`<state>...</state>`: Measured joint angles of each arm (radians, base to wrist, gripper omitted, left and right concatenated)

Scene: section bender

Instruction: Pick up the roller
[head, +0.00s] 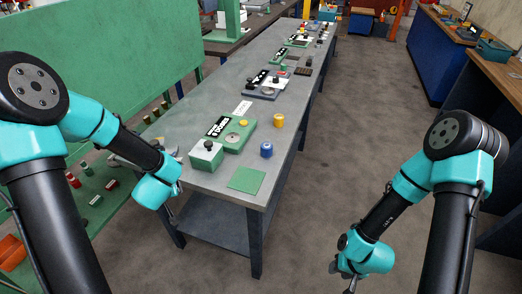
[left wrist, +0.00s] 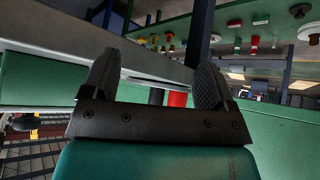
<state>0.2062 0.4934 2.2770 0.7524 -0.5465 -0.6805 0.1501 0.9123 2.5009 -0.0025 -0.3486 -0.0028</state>
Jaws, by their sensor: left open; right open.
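A blue roller-like cylinder (head: 266,150) stands on the grey table near its right edge. A yellow cylinder (head: 278,121) stands a little behind it; I cannot tell which one is the roller. A green section bender (head: 234,136) with a black label and round metal disc lies to their left. My left gripper (left wrist: 155,82) is open in the left wrist view, nothing clearly between its fingers; in the head view it is mostly hidden beside the table's left front edge. My right gripper (head: 346,274) is low over the floor, right of the table, away from both cylinders.
A green block with a black knob (head: 207,154) and a green square mat (head: 246,180) occupy the table's near end. More fixtures (head: 266,84) stand farther back. A green panel (head: 100,45) and a shelf with small parts (head: 95,190) lie left.

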